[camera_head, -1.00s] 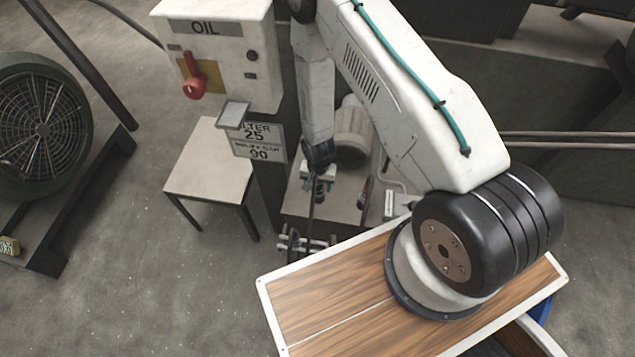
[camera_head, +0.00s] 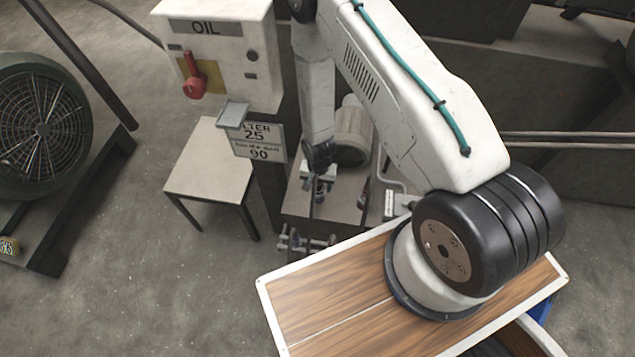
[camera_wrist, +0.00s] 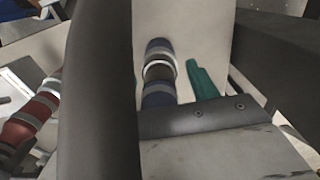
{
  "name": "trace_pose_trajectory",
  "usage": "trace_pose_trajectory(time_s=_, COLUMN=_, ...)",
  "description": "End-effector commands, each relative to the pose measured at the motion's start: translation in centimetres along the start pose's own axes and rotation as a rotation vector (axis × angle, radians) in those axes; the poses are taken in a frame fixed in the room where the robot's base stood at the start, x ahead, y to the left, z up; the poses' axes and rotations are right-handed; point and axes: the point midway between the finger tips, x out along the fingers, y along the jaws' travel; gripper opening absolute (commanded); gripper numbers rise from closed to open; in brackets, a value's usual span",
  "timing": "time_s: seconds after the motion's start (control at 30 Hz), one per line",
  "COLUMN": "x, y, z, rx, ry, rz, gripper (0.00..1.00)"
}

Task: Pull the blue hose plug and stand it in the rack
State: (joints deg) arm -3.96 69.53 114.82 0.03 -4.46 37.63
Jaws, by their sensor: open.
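The blue hose plug (camera_wrist: 160,96), with blue, silver and dark bands, shows in the middle of the wrist view. My gripper (camera_head: 319,182) is at the pump bench in the head view, under my wrist. It is open. A large dark cylinder hides the area left of the plug. The rack (camera_head: 300,243), with metal pegs, stands at the front of the bench, below my gripper in the head view.
A red banded plug (camera_wrist: 39,108) is left of the dark cylinder. A white OIL box (camera_head: 218,55) with a red handle and a sign (camera_head: 258,142) stand left of my arm. A motor (camera_head: 353,135) sits behind my gripper. A low table (camera_head: 210,165) is left.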

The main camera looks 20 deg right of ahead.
Motion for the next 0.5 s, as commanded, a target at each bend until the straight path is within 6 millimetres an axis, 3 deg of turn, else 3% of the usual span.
trace_pose_trajectory(time_s=0.1, x=0.17, y=0.24, z=0.22, rx=0.001, ry=-0.005, rz=0.004, gripper=0.58)
trace_pose_trajectory(time_s=0.13, x=0.17, y=0.24, z=0.22, rx=0.001, ry=-0.005, rz=0.004, gripper=0.53)
trace_pose_trajectory(time_s=0.3, x=0.18, y=0.27, z=0.25, rx=0.002, ry=-0.006, rz=0.004, gripper=0.05)
trace_pose_trajectory(time_s=0.33, x=0.18, y=0.27, z=0.25, rx=0.002, ry=-0.006, rz=0.004, gripper=0.00)
trace_pose_trajectory(time_s=0.5, x=-0.01, y=0.26, z=0.24, rx=0.002, ry=-0.006, rz=0.004, gripper=0.00)
